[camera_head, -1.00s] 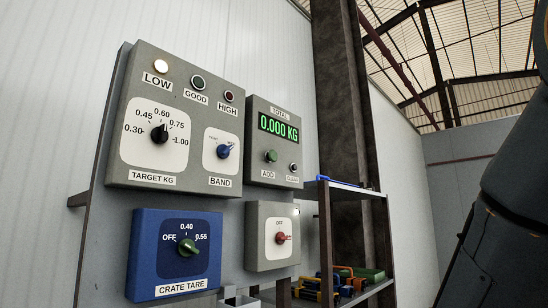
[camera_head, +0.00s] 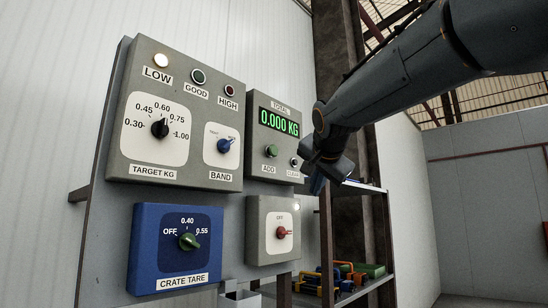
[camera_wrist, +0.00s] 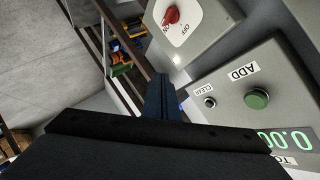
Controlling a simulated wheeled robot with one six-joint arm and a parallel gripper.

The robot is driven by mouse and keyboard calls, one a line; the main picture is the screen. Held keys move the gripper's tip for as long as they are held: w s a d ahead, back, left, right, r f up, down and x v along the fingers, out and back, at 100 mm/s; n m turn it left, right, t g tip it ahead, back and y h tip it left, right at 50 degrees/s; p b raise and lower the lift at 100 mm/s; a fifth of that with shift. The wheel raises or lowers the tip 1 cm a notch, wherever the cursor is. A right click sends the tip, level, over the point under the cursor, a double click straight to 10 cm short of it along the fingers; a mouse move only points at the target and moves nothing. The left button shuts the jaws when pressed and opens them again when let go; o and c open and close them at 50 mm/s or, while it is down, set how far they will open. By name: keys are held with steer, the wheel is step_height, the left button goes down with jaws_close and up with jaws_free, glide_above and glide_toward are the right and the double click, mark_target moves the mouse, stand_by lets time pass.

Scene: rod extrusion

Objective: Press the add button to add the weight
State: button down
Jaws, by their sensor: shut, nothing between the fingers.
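The green ADD button (camera_head: 271,151) is on the grey TOTAL box (camera_head: 260,104), under a green display (camera_head: 278,122) reading 0.000 KG. The small CLEAR button (camera_head: 295,162) is to its right. The wrist view shows the ADD button (camera_wrist: 257,99) on the right and the CLEAR button (camera_wrist: 210,102) nearer the fingers. My gripper (camera_wrist: 160,82) is shut and empty, its fingers left of both buttons in the wrist view. In the head view my gripper (camera_head: 317,186) is just right of the TOTAL box, apart from the ADD button as far as I can see.
A grey box with a red knob (camera_head: 282,233) is below the TOTAL box. A blue CRATE TARE box (camera_head: 145,270) and the TARGET KG and BAND panel (camera_head: 190,95) are to the left. A shelf (camera_head: 368,188) with coloured items stands right of the board, near my gripper.

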mark_target(274, 151)
step_height(274, 151, up, 12)
steer(key=s+a+m+t, duration=0.1)
steer(key=s+t, duration=0.1)
steer(key=shift+s+a+r+m+y, duration=0.2)
steer(key=shift+a+r+m+y, duration=0.1)
steer(key=shift+m+y, duration=0.1)
steer(key=shift+w+a+f, duration=0.1)
steer(key=shift+a, duration=0.05)
steer(key=w+a+p, duration=0.2)
steer(key=w+a, duration=0.3)
steer(key=a, duration=0.1)
steer(key=shift+w+a, duration=0.15)
steer(key=shift+a, duration=0.2)
steer(key=shift+a, duration=0.1)
stand_by(1.5)
steer(key=shift+w+a, duration=0.2)
